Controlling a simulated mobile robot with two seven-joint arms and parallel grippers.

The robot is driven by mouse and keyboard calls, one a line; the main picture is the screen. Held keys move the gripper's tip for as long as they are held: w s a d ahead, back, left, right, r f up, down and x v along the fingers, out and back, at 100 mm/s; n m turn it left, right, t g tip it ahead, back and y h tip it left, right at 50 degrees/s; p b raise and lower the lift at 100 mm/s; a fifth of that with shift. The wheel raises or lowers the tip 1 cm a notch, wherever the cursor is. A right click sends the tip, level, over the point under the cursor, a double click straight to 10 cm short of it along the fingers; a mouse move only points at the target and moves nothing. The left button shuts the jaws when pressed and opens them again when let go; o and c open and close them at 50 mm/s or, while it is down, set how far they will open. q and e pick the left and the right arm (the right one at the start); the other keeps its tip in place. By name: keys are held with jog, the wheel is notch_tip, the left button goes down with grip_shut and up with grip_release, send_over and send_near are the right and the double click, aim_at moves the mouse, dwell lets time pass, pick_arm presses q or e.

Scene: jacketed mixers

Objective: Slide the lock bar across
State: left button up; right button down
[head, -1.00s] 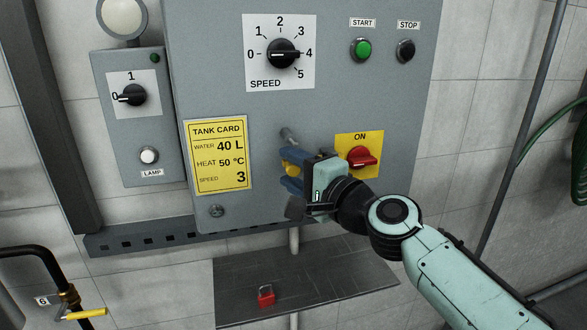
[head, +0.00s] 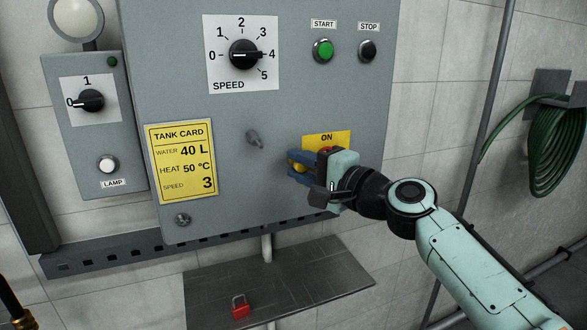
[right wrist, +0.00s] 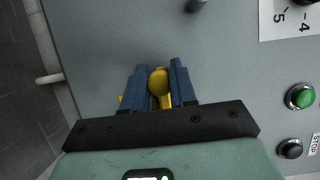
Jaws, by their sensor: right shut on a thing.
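My right gripper (head: 298,168) is shut on a round yellow knob (head: 294,167) on the panel's front, which I take to be the lock bar's knob. In the right wrist view the yellow knob (right wrist: 159,82) sits between the two blue fingers. The rest of the bar is hidden or cannot be made out. The gripper is in front of the yellow ON plate (head: 313,138) and covers most of the red switch (head: 325,150). My left gripper is not in view.
A grey peg (head: 255,138) sticks out of the panel (head: 240,190) left of the gripper. The speed dial (head: 245,54) and the START button (head: 323,50) are above. A red padlock (head: 240,306) lies on the dark shelf (head: 310,285) below. A green hose (head: 560,150) hangs at right.

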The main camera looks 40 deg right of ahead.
jog(key=c, duration=1)
grip_release()
jog(key=shift+d, duration=0.3)
jog(key=shift+o, duration=0.2)
jog(key=shift+a, duration=0.1)
jog(key=shift+s, duration=0.6)
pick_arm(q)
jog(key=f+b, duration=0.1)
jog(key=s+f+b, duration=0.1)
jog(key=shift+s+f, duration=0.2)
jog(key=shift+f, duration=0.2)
pick_arm(e)
jog(key=s+d, duration=0.2)
jog(key=s, duration=1)
jog(key=shift+d, duration=0.1)
